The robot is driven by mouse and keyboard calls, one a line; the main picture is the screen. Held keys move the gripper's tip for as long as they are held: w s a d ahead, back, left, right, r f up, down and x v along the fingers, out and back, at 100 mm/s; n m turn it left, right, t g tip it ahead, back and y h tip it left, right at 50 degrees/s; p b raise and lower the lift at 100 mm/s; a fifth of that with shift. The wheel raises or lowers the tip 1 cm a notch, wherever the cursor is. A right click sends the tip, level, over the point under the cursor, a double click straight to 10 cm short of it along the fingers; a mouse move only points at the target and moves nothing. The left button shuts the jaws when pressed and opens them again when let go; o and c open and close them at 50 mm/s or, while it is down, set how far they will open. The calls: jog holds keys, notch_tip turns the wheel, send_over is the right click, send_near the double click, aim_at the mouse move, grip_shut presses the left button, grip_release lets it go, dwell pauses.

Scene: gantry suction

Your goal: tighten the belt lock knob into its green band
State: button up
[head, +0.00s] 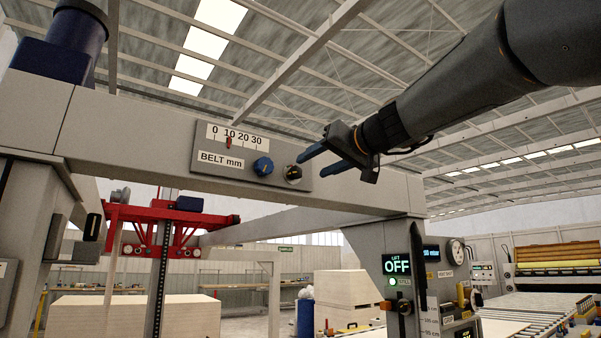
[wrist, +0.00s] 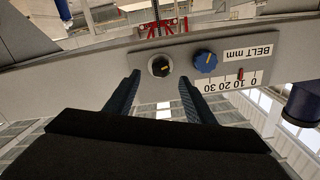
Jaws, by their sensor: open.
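A grey panel (head: 215,172) on the gantry beam carries a scale marked 0 to 30, a "BELT mm" label, a blue knob (head: 263,166) and a black knob (head: 292,173) to its right. The black knob has a pale and orange mark; no label names it as the lock, and I cannot make out a green band. My gripper (head: 314,161) is open and empty, just right of the black knob. In the wrist view, upside down, the black knob (wrist: 160,66) shows just beyond and between my fingertips (wrist: 159,79), apparently apart from them. The blue knob (wrist: 206,61) is beside it.
The red scale pointer (head: 229,143) stands near 10. A red suction frame (head: 165,222) hangs below the beam. A post at the right carries a display reading "OFF" (head: 397,266) and a round gauge (head: 456,250). Free air surrounds my gripper in front of the beam.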

aim_at(297, 172)
jog(key=p+x, duration=0.4)
jog(key=x, duration=0.3)
jog(key=shift+w+a+r, duration=0.2)
jog(key=shift+w+a, duration=0.05)
jog(key=c, duration=1.1)
jog(key=shift+o, duration=0.2)
